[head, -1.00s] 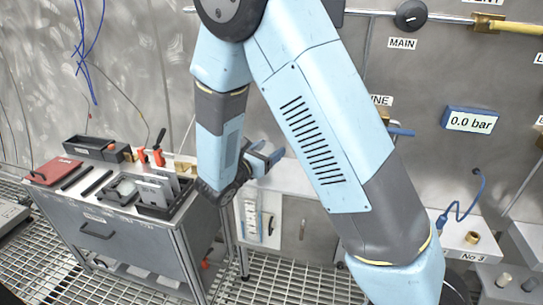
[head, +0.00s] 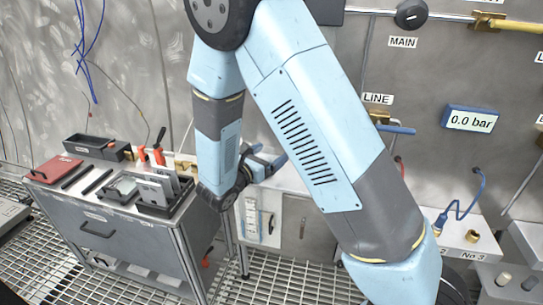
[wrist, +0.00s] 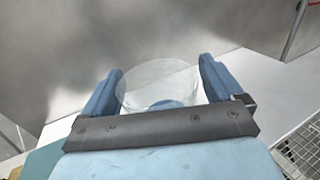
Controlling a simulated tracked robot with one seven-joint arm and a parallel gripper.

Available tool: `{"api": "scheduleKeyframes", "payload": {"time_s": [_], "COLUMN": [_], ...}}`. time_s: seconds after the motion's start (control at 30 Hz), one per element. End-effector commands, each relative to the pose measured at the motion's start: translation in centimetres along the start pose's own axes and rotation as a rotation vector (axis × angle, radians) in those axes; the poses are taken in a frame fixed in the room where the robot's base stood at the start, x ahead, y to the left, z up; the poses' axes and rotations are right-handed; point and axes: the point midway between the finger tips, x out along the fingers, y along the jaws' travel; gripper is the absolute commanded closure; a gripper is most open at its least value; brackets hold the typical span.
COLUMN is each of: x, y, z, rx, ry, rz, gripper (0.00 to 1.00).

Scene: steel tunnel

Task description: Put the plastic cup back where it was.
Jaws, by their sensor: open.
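The plastic cup (wrist: 163,75) is a clear, round, see-through thing in the wrist view, between the two blue fingers of my gripper (wrist: 158,80). The fingers are spread apart, one on each side of it; contact with its wall cannot be made out. In the head view my gripper (head: 268,161) is over the pale ledge along the back wall, just right of the grey cabinet. The cup cannot be made out in the head view.
A pressure display (head: 470,119) and pipes are on the wall at right. Steel grating covers the floor.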

Motion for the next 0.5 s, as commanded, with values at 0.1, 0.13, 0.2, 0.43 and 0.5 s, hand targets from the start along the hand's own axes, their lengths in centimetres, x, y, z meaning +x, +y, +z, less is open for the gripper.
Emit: {"api": "scheduleKeyframes", "payload": {"time_s": [0.1,0.13,0.2,0.43,0.5], "x": [0.0,-0.2,-0.9,-5.1,-6.4], "y": [0.0,0.0,0.0,0.1,0.1], "z": [0.3,0.2,0.2,0.2,0.2], "rx": [0.001,0.001,0.0,0.0,0.0], "ry": [0.0,0.0,0.0,0.001,0.001], "rz": [0.0,0.001,0.001,0.004,0.003], "gripper": [0.06,0.06,0.06,0.06,0.06]}}
